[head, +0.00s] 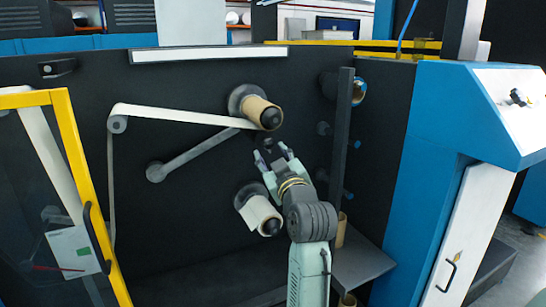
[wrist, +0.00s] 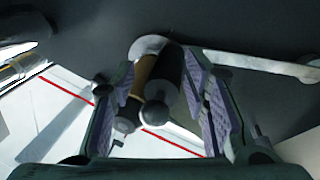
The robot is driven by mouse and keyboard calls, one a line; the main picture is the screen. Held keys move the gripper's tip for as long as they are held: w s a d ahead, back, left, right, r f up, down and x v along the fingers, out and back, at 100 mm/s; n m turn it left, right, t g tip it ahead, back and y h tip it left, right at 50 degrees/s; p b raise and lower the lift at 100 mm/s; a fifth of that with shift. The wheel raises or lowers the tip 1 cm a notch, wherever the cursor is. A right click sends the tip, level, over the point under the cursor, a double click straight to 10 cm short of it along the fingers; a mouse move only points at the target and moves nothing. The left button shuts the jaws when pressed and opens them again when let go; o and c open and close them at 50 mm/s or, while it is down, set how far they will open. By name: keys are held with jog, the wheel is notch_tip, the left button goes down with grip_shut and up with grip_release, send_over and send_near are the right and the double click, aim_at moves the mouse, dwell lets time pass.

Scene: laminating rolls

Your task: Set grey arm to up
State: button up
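The grey arm (head: 198,153) is a light grey bar on the black machine panel. Its round pivot is at lower left, and it slopes up right to a free end just below the upper roll (head: 262,111). In the wrist view the grey arm (wrist: 255,63) runs right to its pivot. My gripper (head: 271,153) is below the upper roll, at the arm's free end, pointing up. In the wrist view my gripper (wrist: 160,65) is open, with a dark cylinder (wrist: 168,72) showing between its fingers. I cannot tell whether the fingers touch it.
A lower roll (head: 257,214) sits left of my wrist. White web (head: 180,116) runs from a small roller (head: 117,124) to the upper roll. A dark vertical post (head: 342,140) stands at right. A yellow-framed door (head: 75,150) is at left, a blue cabinet (head: 420,150) at right.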

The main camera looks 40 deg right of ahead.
jog(key=v, duration=1.2)
dwell(0.4)
jog(key=shift+f, duration=0.1)
